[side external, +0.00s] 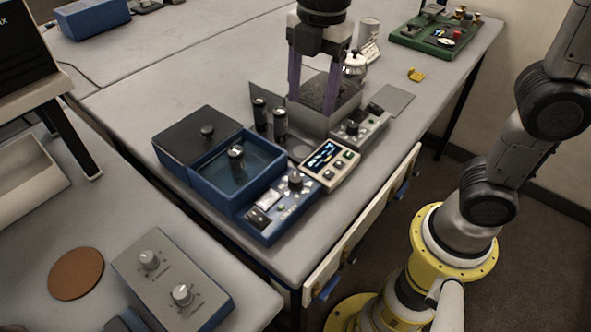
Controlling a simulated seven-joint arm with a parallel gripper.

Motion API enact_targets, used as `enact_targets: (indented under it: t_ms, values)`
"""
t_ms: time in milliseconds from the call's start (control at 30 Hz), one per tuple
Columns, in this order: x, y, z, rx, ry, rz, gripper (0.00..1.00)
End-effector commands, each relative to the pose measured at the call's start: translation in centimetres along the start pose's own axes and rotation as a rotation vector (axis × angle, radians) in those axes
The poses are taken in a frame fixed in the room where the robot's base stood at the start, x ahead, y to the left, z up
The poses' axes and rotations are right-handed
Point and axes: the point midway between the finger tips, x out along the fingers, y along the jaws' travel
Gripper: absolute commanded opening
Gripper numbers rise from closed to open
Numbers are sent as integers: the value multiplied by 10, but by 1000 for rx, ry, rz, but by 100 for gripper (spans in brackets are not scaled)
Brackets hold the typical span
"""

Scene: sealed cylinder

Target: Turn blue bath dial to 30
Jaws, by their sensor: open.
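The blue bath (219,185) stands near the front edge of the main table, with an open basin of liquid and a dark lid (190,135) set to its left. Its dial (295,180) is a dark knob on the front control panel, beside a pale switch (267,200). The dial's marks are too small to read. My gripper (311,102) points down with two purple fingers spread apart and nothing visible between them. It is over or at the grey metal bath, behind and to the right of the blue dial, and apart from it.
The grey metal bath (318,124) has its own control box (360,130). A beige meter (330,166) stands close to the blue dial. Dark-capped bottles (280,124) stand behind the blue bath. A glass vessel (355,68) is behind my gripper. A grey two-knob box (172,280) sits on the nearer table.

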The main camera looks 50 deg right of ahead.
Motion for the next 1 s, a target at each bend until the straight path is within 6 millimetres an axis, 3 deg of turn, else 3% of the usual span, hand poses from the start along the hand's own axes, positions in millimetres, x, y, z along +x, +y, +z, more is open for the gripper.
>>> enact_targets:
  t_ms: [100,267,467,800,1000]
  values:
    - [16,11,-19,-46,-8,-45,64]
    - [28,10,-28,-74,-14,-75,64]
    - [51,7,-28,-72,-14,-78,64]
    - [118,2,-26,-71,-15,-78,64]
    - [148,0,-26,-71,-14,-75,64]
